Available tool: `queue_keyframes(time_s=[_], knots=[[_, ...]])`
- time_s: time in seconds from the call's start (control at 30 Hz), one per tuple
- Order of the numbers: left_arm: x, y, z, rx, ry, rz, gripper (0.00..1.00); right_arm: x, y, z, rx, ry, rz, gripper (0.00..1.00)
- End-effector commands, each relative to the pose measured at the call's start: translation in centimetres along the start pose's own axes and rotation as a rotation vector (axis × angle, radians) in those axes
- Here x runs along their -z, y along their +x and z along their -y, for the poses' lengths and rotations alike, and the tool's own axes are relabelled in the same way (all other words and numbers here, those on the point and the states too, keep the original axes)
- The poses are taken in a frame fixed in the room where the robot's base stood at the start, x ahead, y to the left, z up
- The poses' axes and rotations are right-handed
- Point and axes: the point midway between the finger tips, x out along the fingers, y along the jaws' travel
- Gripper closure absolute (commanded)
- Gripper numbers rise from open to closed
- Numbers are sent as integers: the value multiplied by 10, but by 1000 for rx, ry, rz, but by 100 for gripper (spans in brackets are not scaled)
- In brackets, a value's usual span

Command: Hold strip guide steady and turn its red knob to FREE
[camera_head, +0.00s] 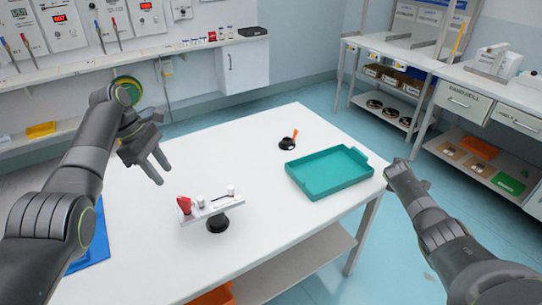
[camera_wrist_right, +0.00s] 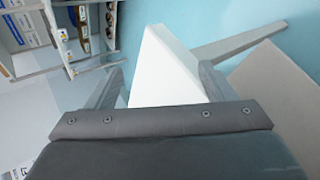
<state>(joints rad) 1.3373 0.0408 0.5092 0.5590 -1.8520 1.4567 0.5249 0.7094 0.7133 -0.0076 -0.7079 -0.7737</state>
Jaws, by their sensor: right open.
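The strip guide (camera_head: 211,208) stands on the white table (camera_head: 262,225), a pale bar on a round black base. Its red knob (camera_head: 184,204) is at the bar's left end, and white posts stand farther along the bar. The knob's markings are too small to read. My left gripper (camera_head: 157,172) is open and empty, above the table, up and to the left of the strip guide, apart from it. My right gripper (camera_head: 391,170) is at the table's right edge, far from the strip guide; in the right wrist view it is open and empty (camera_wrist_right: 160,88).
A teal tray (camera_head: 330,190) lies at the table's right side. A small black holder with an orange piece (camera_head: 288,142) stands behind it. A blue mat (camera_head: 92,245) lies at the left, partly behind my left arm. The table's front middle is clear.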

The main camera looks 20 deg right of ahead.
Motion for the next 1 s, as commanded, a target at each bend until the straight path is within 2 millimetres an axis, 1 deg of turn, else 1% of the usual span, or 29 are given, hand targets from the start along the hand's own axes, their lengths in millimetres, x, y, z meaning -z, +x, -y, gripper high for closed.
queue_keyframes(time_s=[0.03,0.1,0.17,0.2,0.27,0.3,0.37,0.4,0.47,0.5,0.57,0.6,0.67,0.7,0.77,0.8,0.87,0.9,0.97,1.0], knots=[[0,0,0,0,0,0,64,22,-11,-25,-11,27,-33,24],[0,0,0,0,0,0,64,49,-26,-54,-17,58,-77,24],[0,0,0,0,0,0,64,71,-41,-78,-20,83,-114,24],[0,0,0,0,0,0,64,85,-52,-94,-24,97,-141,24],[0,0,0,0,0,0,64,106,-70,-118,-27,119,-182,24],[0,0,0,0,0,0,64,119,-82,-133,-27,131,-210,24],[0,0,0,0,0,0,64,139,-102,-155,-26,145,-253,24],[0,0,0,0,0,0,64,154,-117,-167,-21,150,-283,24],[0,0,0,0,0,0,64,180,-140,-179,0,145,-328,24],[0,0,0,0,0,0,64,200,-156,-181,25,129,-355,24],[0,0,0,0,0,0,64,230,-175,-169,83,85,-382,24],[0,0,0,0,0,0,64,248,-186,-157,125,48,-394,24],[0,0,0,0,0,0,64,272,-202,-135,188,-13,-405,24],[0,0,0,0,0,0,64,288,-213,-120,229,-56,-412,24],[0,0,0,0,0,0,64,310,-231,-97,290,-124,-422,24],[0,0,0,0,0,0,64,324,-244,-82,328,-172,-429,24],[0,0,0,0,0,0,64,342,-264,-59,386,-245,-439,24],[0,0,0,0,0,0,64,354,-279,-45,422,-297,-446,24],[0,0,0,0,0,0,64,370,-303,-23,476,-375,-457,24],[0,0,0,0,0,0,64,380,-320,-8,512,-429,-464,24]])
